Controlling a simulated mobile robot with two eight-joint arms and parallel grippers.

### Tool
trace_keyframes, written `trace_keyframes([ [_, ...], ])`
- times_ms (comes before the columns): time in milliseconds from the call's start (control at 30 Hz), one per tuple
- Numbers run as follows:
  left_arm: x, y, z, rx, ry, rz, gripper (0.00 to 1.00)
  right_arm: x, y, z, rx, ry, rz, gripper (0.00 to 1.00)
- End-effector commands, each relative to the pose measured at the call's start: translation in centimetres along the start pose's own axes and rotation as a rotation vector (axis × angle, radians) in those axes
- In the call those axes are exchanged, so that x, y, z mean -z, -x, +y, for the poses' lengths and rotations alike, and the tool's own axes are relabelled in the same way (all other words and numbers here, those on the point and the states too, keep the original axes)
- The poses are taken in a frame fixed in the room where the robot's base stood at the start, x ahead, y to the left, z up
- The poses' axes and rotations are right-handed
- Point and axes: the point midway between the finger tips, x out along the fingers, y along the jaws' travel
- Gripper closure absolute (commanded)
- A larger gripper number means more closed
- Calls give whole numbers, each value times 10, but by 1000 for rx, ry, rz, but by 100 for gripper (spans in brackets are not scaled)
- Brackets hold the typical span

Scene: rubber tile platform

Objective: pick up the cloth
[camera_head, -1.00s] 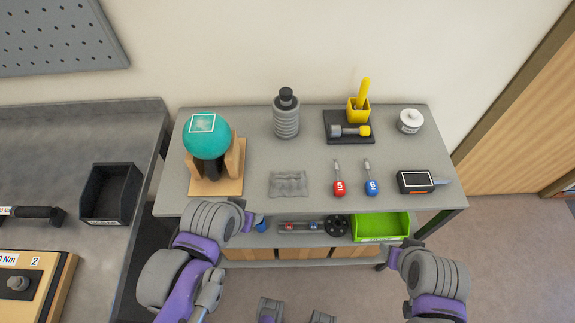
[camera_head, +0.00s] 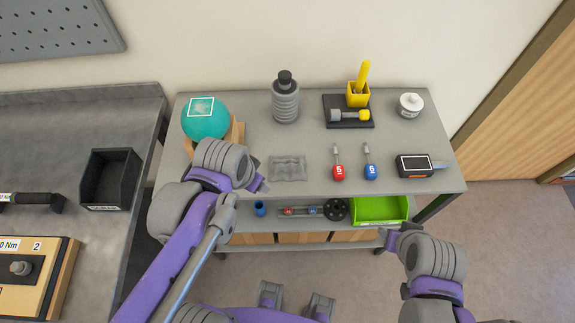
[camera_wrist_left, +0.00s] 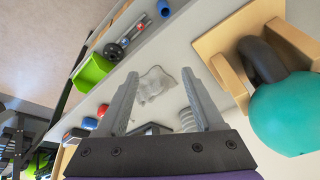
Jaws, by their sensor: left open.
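A grey crumpled cloth (camera_head: 288,168) lies flat near the front edge of the grey cart top, left of the red and blue screwdrivers. It also shows in the left wrist view (camera_wrist_left: 154,84), between and beyond the fingers. My left gripper (camera_head: 262,187) is just left of the cloth and apart from it. In the left wrist view its two fingers (camera_wrist_left: 163,98) are spread wide with nothing between them. My right gripper (camera_head: 384,240) hangs in front of the cart's lower right side, away from the cloth; its fingers are too small to read.
A red screwdriver (camera_head: 338,170), a blue screwdriver (camera_head: 371,170) and a black device (camera_head: 414,166) are right of the cloth. A grey ribbed bottle (camera_head: 285,103) stands behind. A green bin (camera_head: 380,210) is on the lower shelf.

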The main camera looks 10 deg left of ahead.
Motion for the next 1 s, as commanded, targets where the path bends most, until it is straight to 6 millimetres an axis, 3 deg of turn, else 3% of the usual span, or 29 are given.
trace_keyframes([
  [33, 23, 5, -1, -20, -117, -39, 31, 0, 0, 0, 0, 0, 0, 50],
  [200, 78, 12, -1, -114, -526, -161, 31, -1, -1, 0, 0, 0, -1, 50],
  [400, 117, 12, 3, -218, -851, -239, 31, -2, -2, 0, 0, 0, -1, 50],
  [567, 125, 6, 5, -252, -942, -258, 31, -2, -2, 0, 0, 0, -2, 50],
  [800, 113, -29, 9, -254, -946, -258, 31, -5, -6, 0, 0, 0, -4, 50],
  [1000, 107, -44, 12, -253, -945, -257, 31, -6, -6, 0, 0, 0, -5, 50],
])
